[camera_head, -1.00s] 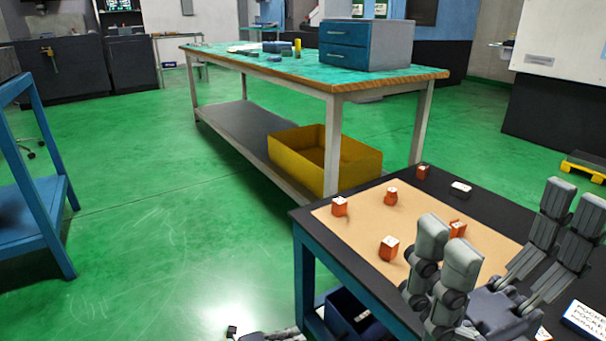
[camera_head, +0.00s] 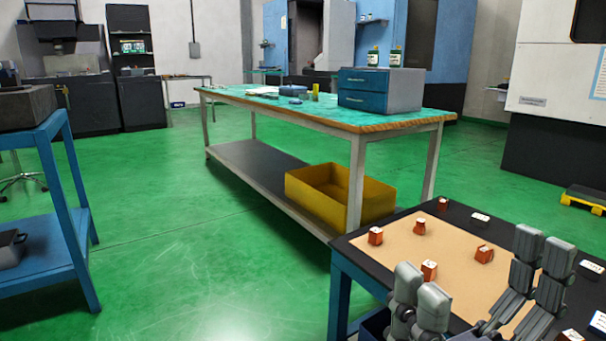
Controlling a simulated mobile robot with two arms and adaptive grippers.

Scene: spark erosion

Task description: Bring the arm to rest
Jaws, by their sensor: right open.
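My right gripper (camera_head: 478,291) is at the lower right of the head view, above the small dark table. Its grey fingers are spread wide apart, with nothing between them. Behind the fingers, several small orange-red blocks with pale tops stand on the tan mat (camera_head: 395,252). One block (camera_head: 429,269) is close to the left fingers in the picture, and another block (camera_head: 484,254) shows between the two finger pairs. My left gripper is not in the view.
A long workbench (camera_head: 305,110) with a blue drawer unit (camera_head: 380,90) on top and a yellow bin (camera_head: 340,193) on its shelf stands in the middle. A blue-framed cart (camera_head: 75,200) is at the left. The green floor between is clear.

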